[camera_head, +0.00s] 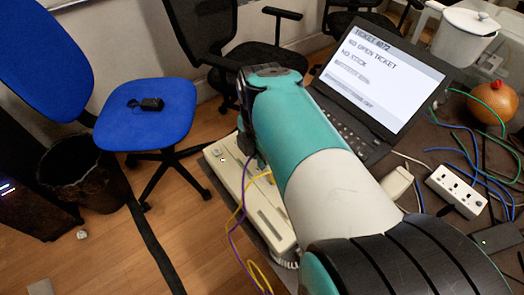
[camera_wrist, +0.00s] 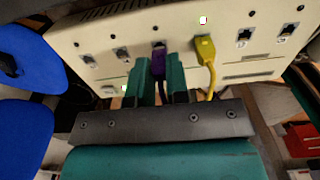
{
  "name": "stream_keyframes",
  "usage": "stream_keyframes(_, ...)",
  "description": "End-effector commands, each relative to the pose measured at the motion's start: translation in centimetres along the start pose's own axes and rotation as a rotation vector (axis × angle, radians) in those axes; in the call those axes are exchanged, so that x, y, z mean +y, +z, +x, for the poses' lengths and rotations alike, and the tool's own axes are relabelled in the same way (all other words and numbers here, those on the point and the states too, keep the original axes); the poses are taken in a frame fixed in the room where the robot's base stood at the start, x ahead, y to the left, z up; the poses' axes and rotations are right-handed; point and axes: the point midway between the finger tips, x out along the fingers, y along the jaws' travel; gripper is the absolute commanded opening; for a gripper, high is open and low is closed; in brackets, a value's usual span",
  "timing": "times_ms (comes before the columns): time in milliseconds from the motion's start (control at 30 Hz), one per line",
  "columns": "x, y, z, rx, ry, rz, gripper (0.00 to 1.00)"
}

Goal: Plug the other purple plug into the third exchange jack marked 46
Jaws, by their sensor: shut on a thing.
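The exchange is a long beige box (camera_head: 232,172) on the desk at the left of my arm; its jack face (camera_wrist: 100,38) fills the top of the wrist view. The purple plug (camera_wrist: 158,66) is between the teal fingers of my gripper (camera_wrist: 160,78), which is shut on it. The plug is at the third jack from the left (camera_wrist: 158,44); I cannot tell whether it is seated. A yellow plug (camera_wrist: 205,48) sits in the jack just right of it. The jack markings are too small to read. In the head view my arm hides the plug.
A purple cable (camera_head: 235,238) and a yellow cable (camera_head: 258,275) hang down by the box. A laptop (camera_head: 382,75) stands behind my arm. A power strip (camera_head: 456,190) and loose cables lie at the right. A blue chair (camera_head: 150,115) stands left of the desk.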

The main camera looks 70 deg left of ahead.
Motion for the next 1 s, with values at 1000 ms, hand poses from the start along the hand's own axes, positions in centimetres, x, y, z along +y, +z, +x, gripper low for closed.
stream_keyframes(1000,0.00,0.00,0.70,0.000,0.000,0.000,0.00)
